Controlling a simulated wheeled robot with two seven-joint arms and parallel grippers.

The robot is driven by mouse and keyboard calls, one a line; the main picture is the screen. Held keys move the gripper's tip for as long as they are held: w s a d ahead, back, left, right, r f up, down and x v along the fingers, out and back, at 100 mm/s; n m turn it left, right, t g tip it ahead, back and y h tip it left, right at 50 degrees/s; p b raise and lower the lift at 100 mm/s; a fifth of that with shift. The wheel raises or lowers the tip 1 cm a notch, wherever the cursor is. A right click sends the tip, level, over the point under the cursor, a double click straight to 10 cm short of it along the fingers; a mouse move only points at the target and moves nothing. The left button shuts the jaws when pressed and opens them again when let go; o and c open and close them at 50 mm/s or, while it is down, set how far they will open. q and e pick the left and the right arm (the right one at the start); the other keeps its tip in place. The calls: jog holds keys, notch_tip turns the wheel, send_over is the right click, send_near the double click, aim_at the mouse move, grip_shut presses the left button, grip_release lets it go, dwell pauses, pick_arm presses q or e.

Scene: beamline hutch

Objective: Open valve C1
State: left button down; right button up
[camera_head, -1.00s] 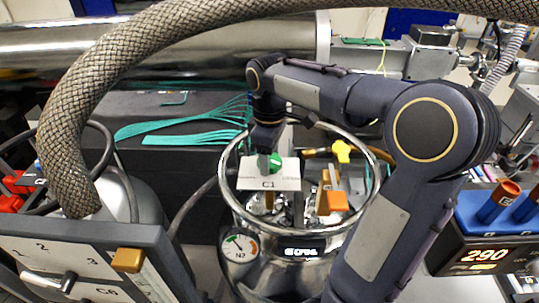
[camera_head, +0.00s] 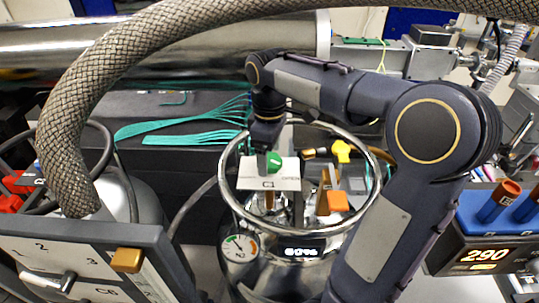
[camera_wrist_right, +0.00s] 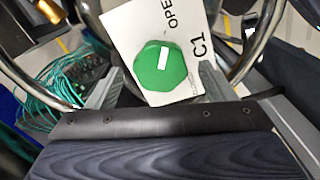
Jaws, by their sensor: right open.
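Valve C1 is a green knob (camera_head: 274,161) with a white mark, on a white plate (camera_head: 268,184) printed C1 and OPEN, over the mouth of a shiny metal vessel. In the right wrist view the green knob (camera_wrist_right: 161,66) is large and its white bar slants; the word OPEN is on the plate (camera_wrist_right: 140,22) beyond it. My right gripper (camera_head: 267,158) is at the knob from above, its jaws open. In the wrist view its grey fingers stand on either side of the knob, and I cannot tell whether they touch it. My left gripper is not in view.
The metal vessel's ring rim (camera_head: 231,205) surrounds the plate. A yellow knob (camera_head: 342,151) and an orange block (camera_head: 337,201) are to its right. A thick braided hose (camera_head: 85,100) arches over the left. A display box (camera_head: 485,245) stands at the right.

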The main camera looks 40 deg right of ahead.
aim_at(270, 160)
notch_tip(270, 160, up, 7)
jog(key=shift+f, duration=0.1)
dwell(0.7)
